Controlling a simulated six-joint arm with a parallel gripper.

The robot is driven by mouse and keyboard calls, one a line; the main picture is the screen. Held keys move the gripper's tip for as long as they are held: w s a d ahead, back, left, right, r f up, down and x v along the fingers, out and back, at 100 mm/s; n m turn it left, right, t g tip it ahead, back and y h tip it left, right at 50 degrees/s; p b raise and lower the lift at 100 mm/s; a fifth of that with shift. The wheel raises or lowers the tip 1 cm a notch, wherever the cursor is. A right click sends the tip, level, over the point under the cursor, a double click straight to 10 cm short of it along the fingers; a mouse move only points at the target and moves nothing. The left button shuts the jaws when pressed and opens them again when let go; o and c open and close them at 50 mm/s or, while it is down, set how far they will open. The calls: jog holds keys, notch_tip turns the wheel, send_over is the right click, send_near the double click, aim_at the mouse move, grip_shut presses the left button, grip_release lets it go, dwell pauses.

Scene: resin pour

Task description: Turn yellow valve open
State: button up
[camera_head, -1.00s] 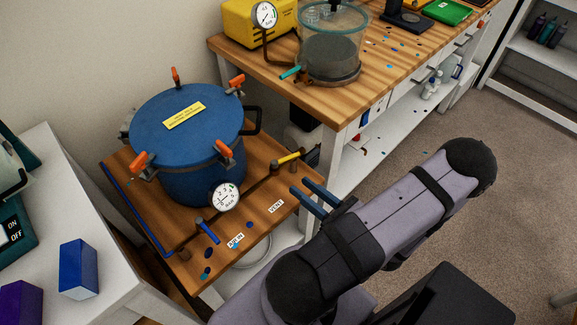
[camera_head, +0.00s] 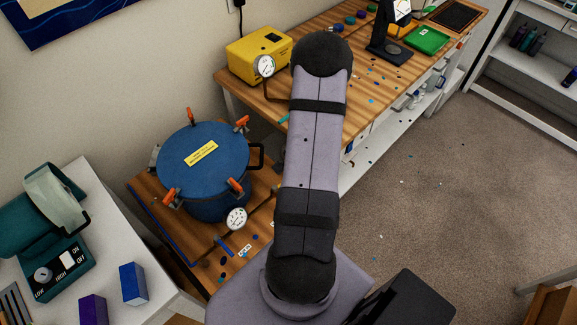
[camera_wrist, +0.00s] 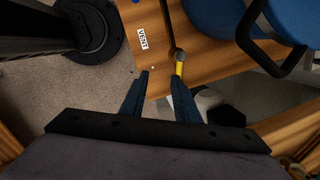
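The yellow valve handle (camera_wrist: 179,68) shows in the wrist view, below a round metal fitting on the pipe at the wooden board's edge. My gripper (camera_wrist: 158,73) is open, its two blue fingers apart with nothing held between them. The right fingertip lies right beside the yellow handle and partly overlaps it in the picture; I cannot tell whether they touch. The VENT label (camera_wrist: 143,39) lies on the board beyond the fingertips.
The blue pressure pot (camera_head: 206,160) with orange clamps stands on the board (camera_head: 150,205); its black handle shows in the wrist view (camera_wrist: 282,68). A gauge (camera_head: 237,218) and a blue valve handle (camera_head: 224,246) sit in front. A yellow pump (camera_head: 258,52) stands on the bench behind.

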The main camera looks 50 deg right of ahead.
notch_tip(320, 180, up, 3)
jog(key=w+d+n+h+p, duration=0.1)
jog(key=w+d, duration=0.1)
jog(key=w, duration=0.1)
jog(key=shift+w+d+f+b, duration=0.15)
jog(key=shift+f+b, duration=0.5)
jog(key=shift+f, duration=0.55)
jog(key=shift+w+f+b, duration=0.2)
jog(key=shift+f+b, duration=0.4)
jog(key=shift+f, duration=0.6)
jog(key=shift+w+d+f+b, duration=0.15)
jog(key=shift+f+b, duration=0.5)
jog(key=shift+f, duration=0.55)
grip_shut()
